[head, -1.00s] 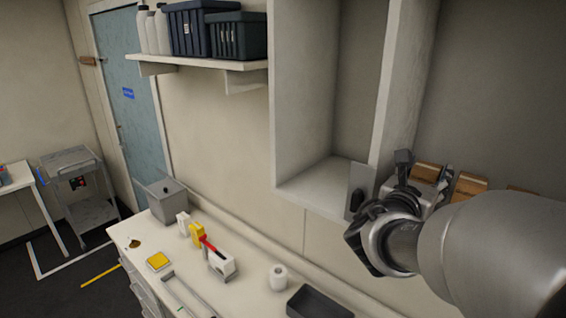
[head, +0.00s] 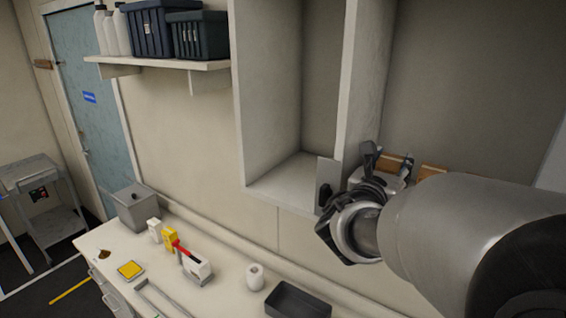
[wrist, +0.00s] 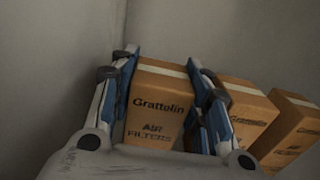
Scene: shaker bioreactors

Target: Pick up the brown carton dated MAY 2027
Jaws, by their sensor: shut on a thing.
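My gripper (wrist: 163,58) is shut on a brown carton (wrist: 158,108), one finger on each side. In the head view my gripper (head: 387,165) is inside the wall cupboard, and my arm hides most of the cartons. I cannot tell whether the held carton is clear of the shelf.
The grey cupboard's upright divider (head: 362,90) stands just left of my gripper. Below is a counter (head: 215,298) with a black tray (head: 298,300), a white roll (head: 255,277), a grey bin (head: 138,207) and small items. A wall shelf (head: 160,64) holds dark crates and bottles.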

